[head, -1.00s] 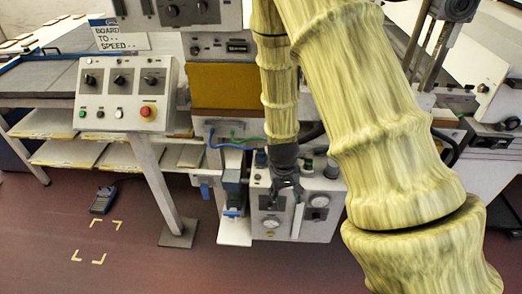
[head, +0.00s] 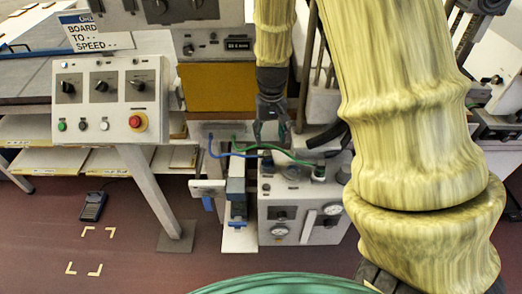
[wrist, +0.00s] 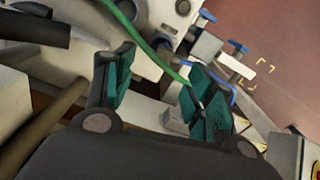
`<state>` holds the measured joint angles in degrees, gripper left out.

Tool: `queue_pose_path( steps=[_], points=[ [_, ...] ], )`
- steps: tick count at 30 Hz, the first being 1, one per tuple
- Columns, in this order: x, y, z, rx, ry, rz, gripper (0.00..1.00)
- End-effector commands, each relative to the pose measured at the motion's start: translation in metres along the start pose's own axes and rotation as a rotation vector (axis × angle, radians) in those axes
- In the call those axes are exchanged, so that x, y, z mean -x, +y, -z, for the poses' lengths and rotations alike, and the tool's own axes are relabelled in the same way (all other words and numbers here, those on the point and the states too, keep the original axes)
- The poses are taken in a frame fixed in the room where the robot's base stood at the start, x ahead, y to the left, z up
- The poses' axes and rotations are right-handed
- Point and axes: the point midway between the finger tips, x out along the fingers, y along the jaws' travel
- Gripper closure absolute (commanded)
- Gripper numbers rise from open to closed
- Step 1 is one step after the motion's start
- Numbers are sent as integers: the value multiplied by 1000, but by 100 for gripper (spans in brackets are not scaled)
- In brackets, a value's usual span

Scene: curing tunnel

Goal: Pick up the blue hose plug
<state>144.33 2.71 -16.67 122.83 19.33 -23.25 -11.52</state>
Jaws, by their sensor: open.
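A thin blue hose (head: 222,154) curves beside a green hose (head: 262,144) at the top of the grey control unit. I cannot clearly make out the plug at the blue hose's end. My gripper (head: 271,140) hangs over the hoses, its two fingers apart. In the wrist view my gripper (wrist: 160,66) has teal-padded fingers spread wide with nothing clamped between them. The green hose (wrist: 156,52) crosses the gap toward the right finger. A bit of the blue hose (wrist: 220,80) shows beside the right finger and is partly hidden by it.
The grey unit (head: 302,190) has gauges and knobs on its front. A button panel (head: 110,97) on a slanted post stands at the left. A yellow panel (head: 217,88) is behind the hoses.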

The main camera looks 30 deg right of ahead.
Motion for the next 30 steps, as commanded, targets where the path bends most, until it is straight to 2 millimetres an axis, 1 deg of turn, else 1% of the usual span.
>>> queue_pose_path(
  steps=[5, 12, 16, 23, 30],
  points=[
    [-16, 0, -1, -1, -4, 0, 45],
    [-43, 0, -1, 0, -3, 0, 45],
    [-52, 0, -1, 0, -2, 0, 45],
    [-59, -1, -1, -1, -2, 0, 45],
    [-78, -2, 0, 0, -2, -1, 45]
  ],
)
